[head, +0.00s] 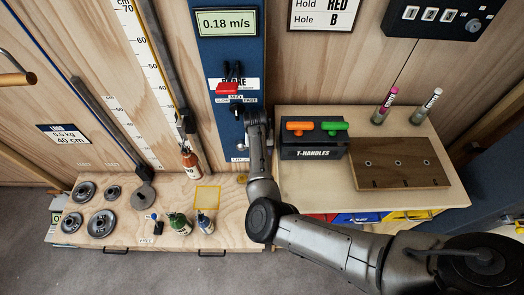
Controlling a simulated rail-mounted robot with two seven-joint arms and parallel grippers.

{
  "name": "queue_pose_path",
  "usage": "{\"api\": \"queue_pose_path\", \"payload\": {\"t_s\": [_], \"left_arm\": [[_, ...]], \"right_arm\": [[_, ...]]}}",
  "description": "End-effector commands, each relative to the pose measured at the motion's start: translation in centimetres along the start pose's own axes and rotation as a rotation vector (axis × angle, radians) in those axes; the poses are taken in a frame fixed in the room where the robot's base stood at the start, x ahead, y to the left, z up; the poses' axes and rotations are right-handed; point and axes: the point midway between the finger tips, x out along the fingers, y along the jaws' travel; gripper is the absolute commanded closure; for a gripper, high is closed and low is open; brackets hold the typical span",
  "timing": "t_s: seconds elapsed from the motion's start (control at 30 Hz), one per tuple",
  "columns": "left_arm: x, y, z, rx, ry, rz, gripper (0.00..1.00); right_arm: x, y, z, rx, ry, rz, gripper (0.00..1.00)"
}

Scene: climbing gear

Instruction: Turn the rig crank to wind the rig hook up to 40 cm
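The blue rig panel (226,150) stands upright in the middle, with a display reading 0.18 m/s and a red lever (228,88) by a partly covered brake label. My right arm reaches up to this panel from the right. My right gripper (239,109) is at the panel just below the red lever; its fingers are too small and dark to read. A brown bottle-like object (191,162) hangs at the lower end of the dark rail, beside the white scale (148,75); I cannot make out the hook. A tan handle (15,79) at the left edge may be the crank. My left gripper is not in view.
Several dark weight discs (103,222) and small bottles (179,224) sit on the low wooden bench (130,236). A load sign (64,134) reads 5.5 kg, 40 cm. At right, a T-handles box (314,153) and wooden board (402,163) occupy the table (300,193).

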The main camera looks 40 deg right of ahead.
Motion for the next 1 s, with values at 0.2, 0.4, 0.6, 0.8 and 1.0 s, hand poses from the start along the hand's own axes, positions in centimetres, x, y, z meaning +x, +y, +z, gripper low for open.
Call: {"api": "queue_pose_path", "payload": {"t_s": [0.2,0.4,0.6,0.8,1.0], "left_arm": [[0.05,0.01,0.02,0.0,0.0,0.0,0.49],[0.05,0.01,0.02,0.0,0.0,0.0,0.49],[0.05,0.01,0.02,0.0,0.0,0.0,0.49],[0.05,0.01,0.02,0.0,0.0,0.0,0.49],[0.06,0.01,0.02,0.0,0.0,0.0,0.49]], "right_arm": [[0.33,0.01,0.0,0.0,0.0,0.0,0.5],[0.31,0.02,0.0,0.0,0.0,0.0,0.54],[0.3,0.02,-0.01,0.0,0.0,0.0,0.73],[0.29,0.0,0.0,0.0,0.0,0.0,0.92],[0.28,-0.02,0.0,0.0,0.0,0.0,1.0]]}}
